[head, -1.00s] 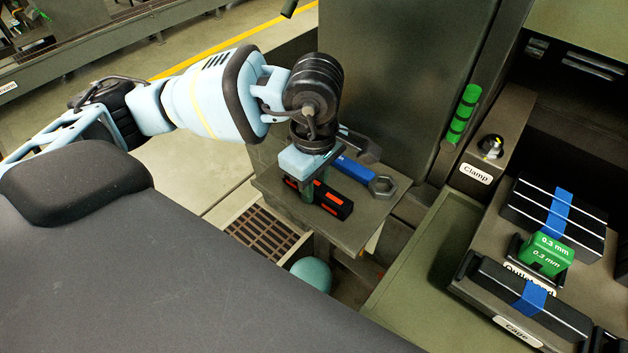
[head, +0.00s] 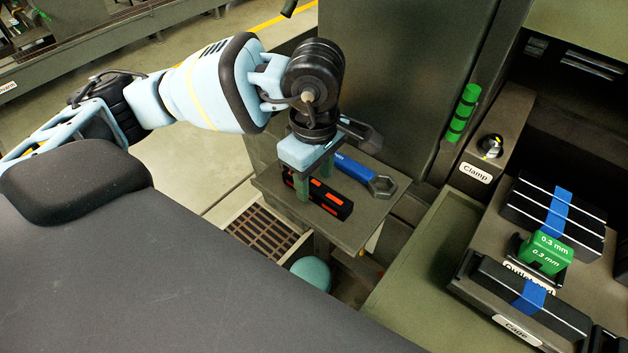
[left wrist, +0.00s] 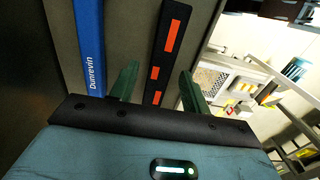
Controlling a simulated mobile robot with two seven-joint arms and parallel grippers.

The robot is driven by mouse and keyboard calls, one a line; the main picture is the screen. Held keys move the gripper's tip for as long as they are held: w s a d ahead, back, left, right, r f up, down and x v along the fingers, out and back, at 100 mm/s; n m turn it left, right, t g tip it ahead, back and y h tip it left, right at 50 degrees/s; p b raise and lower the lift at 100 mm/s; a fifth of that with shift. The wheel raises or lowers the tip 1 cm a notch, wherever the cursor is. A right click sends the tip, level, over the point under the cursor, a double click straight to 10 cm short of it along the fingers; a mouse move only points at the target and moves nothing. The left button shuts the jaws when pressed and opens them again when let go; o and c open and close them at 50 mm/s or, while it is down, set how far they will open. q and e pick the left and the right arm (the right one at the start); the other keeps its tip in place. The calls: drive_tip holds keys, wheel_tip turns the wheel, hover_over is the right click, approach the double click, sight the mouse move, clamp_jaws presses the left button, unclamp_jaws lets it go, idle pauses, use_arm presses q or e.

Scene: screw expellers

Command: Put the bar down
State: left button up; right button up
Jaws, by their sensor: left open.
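A black bar with orange-red marks (head: 335,206) lies on a small grey shelf (head: 368,226). It also shows in the left wrist view (left wrist: 167,45). My left gripper (head: 314,180) is open above the bar's left end, with green fingers apart. In the left wrist view the fingers (left wrist: 158,85) stand on either side of the bar with gaps beside it. The gripper's palm hides part of the bar's near end in that view. My right gripper is out of view.
A blue wrench (head: 362,175) lies behind the bar on the shelf. A slatted tray (head: 263,233) and a teal rounded object (head: 311,273) are below. At right are black bars with blue tape (head: 556,215), a green 0.3 mm block (head: 545,255) and a Clamp knob (head: 490,146).

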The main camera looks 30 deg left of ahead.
use_arm(q)
wheel_tip(320, 180, up, 10)
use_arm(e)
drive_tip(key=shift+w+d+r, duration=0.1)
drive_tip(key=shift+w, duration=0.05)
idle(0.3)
use_arm(q)
drive_tip(key=shift+r, duration=0.1)
wheel_tip(320, 180, up, 9)
drive_tip(key=p, duration=0.4)
hover_over(315, 186)
wheel_tip(315, 186, up, 5)
drive_tip(key=shift+f, duration=0.1)
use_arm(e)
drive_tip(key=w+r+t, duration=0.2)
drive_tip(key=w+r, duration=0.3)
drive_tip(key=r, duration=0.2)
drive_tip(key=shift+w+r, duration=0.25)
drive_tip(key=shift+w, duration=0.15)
